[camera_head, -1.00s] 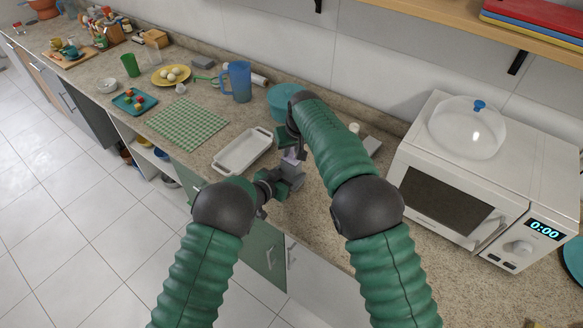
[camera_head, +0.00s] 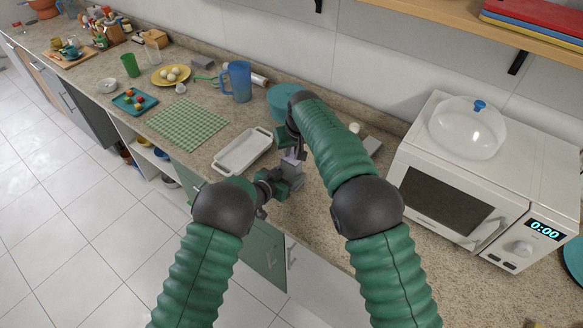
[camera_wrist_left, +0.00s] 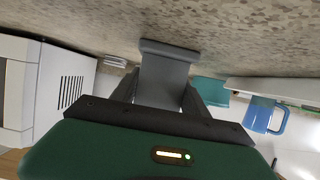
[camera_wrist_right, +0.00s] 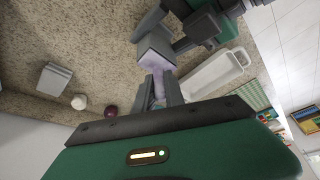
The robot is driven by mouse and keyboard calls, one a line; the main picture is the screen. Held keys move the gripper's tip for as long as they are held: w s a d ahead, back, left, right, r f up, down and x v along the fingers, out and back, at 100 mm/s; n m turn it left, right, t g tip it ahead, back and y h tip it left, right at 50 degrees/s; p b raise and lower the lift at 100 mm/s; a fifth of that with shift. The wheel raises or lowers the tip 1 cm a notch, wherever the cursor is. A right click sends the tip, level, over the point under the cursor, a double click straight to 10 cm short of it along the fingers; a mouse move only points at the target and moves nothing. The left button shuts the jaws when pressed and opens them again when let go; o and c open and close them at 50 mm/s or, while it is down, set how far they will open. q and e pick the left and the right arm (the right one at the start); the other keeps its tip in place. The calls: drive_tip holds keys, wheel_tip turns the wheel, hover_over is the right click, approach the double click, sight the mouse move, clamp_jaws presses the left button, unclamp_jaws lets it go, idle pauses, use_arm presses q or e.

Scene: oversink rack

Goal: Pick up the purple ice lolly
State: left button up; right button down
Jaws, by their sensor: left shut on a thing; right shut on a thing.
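The purple ice lolly (camera_wrist_right: 157,62) shows as a pale purple piece at the mouth of a grey mould (camera_wrist_right: 150,42). It is also a small purple patch in the head view (camera_head: 293,155). My right gripper (camera_wrist_right: 159,88) is shut on the lolly's near end. My left gripper (camera_head: 277,186) is shut on the grey mould (camera_wrist_left: 165,75), which it holds from the side above the counter. The two grippers are close together. How much of the lolly is inside the mould is hidden.
A white tray (camera_head: 243,152) lies left of the grippers, with a teal container (camera_head: 283,100) and a blue jug (camera_head: 238,80) behind. The microwave (camera_head: 450,190) stands to the right. A dark red round item (camera_wrist_right: 111,110) and a white one (camera_wrist_right: 79,102) lie on the counter.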

use_arm(q)
drive_tip(key=shift+a, duration=0.1)
use_arm(e)
drive_tip(key=shift+w+d+r, duration=0.1)
idle(0.5)
use_arm(q)
drive_tip(key=shift+f, duration=0.1)
use_arm(e)
wheel_tip(320, 180, up, 10)
drive_tip(key=shift+f, duration=0.1)
use_arm(q)
drive_tip(key=o, duration=1.5)
drive_tip(key=v, duration=1.1)
drive_tip(key=shift+s+a+r, duration=0.2)
drive_tip(key=shift+s+r, duration=0.05)
drive_tip(key=shift+s+f, duration=0.1)
drive_tip(key=shift+s, duration=0.05)
use_arm(e)
drive_tip(key=shift+f, duration=0.15)
